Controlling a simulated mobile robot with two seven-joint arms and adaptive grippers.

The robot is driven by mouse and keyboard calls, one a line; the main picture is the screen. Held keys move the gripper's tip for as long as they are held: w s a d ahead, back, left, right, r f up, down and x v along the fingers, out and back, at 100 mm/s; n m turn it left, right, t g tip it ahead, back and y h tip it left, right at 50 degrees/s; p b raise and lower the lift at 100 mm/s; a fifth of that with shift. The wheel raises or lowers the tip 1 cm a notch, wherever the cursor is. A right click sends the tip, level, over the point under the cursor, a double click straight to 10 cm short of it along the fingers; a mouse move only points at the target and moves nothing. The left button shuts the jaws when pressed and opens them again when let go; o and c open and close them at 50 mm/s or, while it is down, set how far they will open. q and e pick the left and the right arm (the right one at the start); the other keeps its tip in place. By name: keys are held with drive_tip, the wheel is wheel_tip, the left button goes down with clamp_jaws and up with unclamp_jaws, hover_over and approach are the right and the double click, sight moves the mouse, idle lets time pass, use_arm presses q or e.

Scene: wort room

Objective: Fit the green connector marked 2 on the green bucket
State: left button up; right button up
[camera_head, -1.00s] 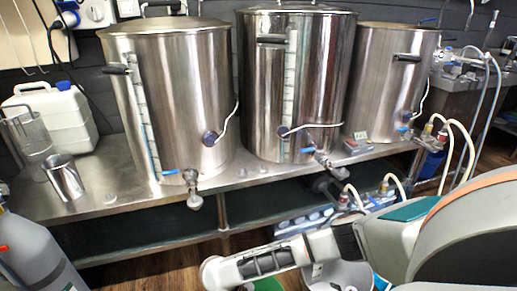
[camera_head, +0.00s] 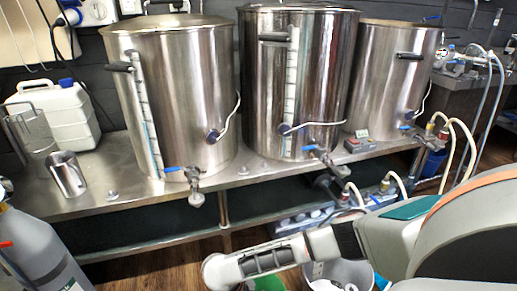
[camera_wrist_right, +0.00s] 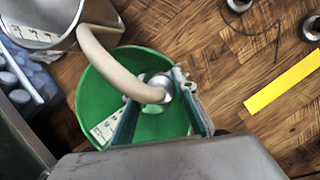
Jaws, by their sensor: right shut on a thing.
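The green bucket (camera_wrist_right: 92,98) stands on the wooden floor below my right gripper in the right wrist view. A sliver of the green bucket (camera_head: 270,284) shows behind my right arm in the head view. My right gripper (camera_wrist_right: 155,92) is over the bucket, its fingers shut on a connector with a round silver collar (camera_wrist_right: 161,82) and a pale green part below. A cream hose (camera_wrist_right: 97,45) curves from the connector to the upper left. I cannot read a 2 on it, and its contact with the bucket cannot be told. My left gripper is out of view.
A pale metal pail (camera_wrist_right: 35,22) stands close beside the bucket. A yellow strip (camera_wrist_right: 285,82) and small metal rings lie on the floor to the right. The steel bench (camera_head: 130,190) with three large kettles is behind my arm.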

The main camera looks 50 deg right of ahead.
drive_tip(key=shift+f+b, duration=0.3)
drive_tip(key=shift+f, duration=0.85)
drive_tip(key=o, duration=1.3)
drive_tip(key=shift+c, duration=0.2)
drive_tip(key=v, duration=1.2)
